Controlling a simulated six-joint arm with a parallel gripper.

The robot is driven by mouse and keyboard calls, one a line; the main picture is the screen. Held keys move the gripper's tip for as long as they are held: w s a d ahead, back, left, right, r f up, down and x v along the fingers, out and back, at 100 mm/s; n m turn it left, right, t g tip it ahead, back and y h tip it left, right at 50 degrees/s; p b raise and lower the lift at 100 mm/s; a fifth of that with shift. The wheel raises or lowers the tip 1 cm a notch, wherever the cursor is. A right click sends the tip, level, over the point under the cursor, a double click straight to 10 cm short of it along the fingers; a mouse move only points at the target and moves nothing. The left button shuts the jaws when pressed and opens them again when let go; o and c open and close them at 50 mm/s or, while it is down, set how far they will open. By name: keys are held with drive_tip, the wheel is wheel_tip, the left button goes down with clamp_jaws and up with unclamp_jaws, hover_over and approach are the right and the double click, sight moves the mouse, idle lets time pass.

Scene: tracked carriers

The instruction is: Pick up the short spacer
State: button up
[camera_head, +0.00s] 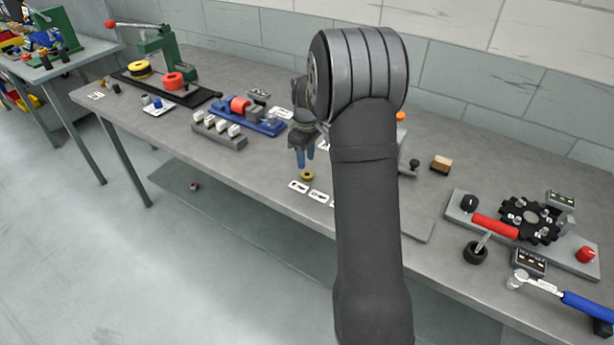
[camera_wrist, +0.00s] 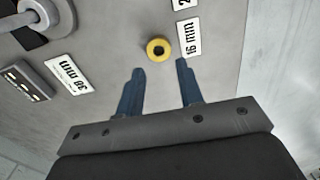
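A short yellow ring with a dark hole, seemingly the short spacer (camera_head: 307,175), lies on the grey bench near its front edge. In the wrist view the yellow ring (camera_wrist: 158,49) lies beyond my fingertips, between their lines, beside a label reading "16 mm" (camera_wrist: 188,37). My gripper (camera_head: 304,157) is above the bench, just over the ring in the head view. In the wrist view my gripper (camera_wrist: 160,68) has its two blue fingers wide apart with nothing between them. My arm hides part of the bench to the right.
White labels (camera_head: 318,196) lie in front of the ring. A blue fixture with a red part (camera_head: 262,124) and a grey block with several white pieces (camera_head: 219,132) stand to the left. A plate with a black indexing wheel (camera_head: 530,220) is at the right.

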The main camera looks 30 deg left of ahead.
sight(307, 176)
drive_tip(key=shift+d+f, duration=0.15)
drive_tip(key=shift+f, duration=2.6)
drive_tip(key=shift+c, duration=0.4)
drive_tip(key=c, duration=0.5)
